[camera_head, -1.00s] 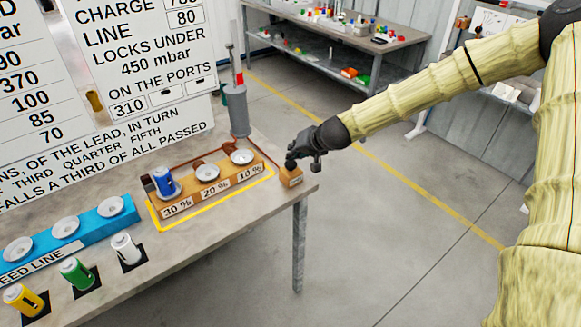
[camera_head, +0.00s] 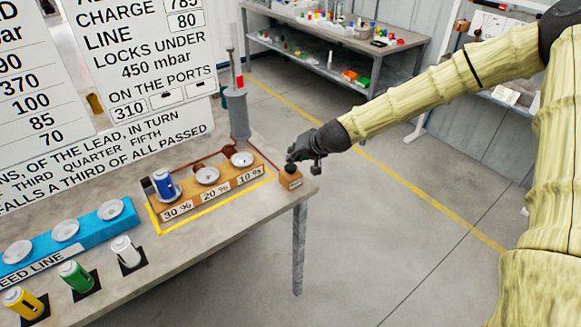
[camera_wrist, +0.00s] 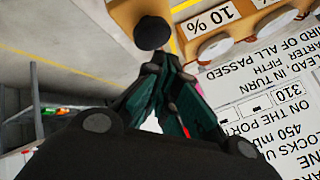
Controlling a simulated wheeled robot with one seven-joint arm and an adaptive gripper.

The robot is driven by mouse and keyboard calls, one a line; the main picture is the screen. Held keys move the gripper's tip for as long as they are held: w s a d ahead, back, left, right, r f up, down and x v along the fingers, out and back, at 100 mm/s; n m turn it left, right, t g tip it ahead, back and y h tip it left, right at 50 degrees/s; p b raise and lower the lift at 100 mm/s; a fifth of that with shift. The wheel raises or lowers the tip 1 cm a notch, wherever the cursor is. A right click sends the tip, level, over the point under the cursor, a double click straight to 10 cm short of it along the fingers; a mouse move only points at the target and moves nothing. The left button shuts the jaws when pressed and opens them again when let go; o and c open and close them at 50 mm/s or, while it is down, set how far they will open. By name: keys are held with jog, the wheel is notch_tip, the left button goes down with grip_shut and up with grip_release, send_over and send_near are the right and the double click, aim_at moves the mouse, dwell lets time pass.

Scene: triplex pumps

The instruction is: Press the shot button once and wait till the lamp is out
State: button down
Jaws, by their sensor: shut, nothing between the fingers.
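The shot button appears to be the black round knob (camera_head: 290,168) on a small wooden block (camera_head: 291,180) at the table's right corner. The knob also shows at the top of the wrist view (camera_wrist: 152,33). My gripper (camera_head: 293,156) is shut and empty, with its fingertips (camera_wrist: 168,62) close above the knob. I cannot tell whether they touch it. I cannot make out a lit lamp in either view.
A wooden stand (camera_head: 215,199) marked 30 %, 20 % and 10 % holds a blue can (camera_head: 164,184) at 30 %. A grey cylinder (camera_head: 238,113) stands behind. A blue rack (camera_head: 88,245) and loose cans stand at left. A lettered board (camera_head: 150,60) rises behind the table.

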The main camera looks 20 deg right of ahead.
aim_at(293, 165)
jog(key=shift+f, duration=0.2)
jog(key=shift+f+b, duration=0.25)
jog(key=shift+b, duration=0.1)
jog(key=shift+f+b, duration=0.55)
jog(key=shift+f, duration=0.2)
dwell(1.3)
jog(key=shift+r, duration=0.2)
jog(key=shift+r+p, duration=0.9)
jog(key=shift+r, duration=0.1)
jog(key=shift+r+p, duration=1.9)
jog(key=shift+r, duration=0.6)
jog(key=shift+a, duration=0.15)
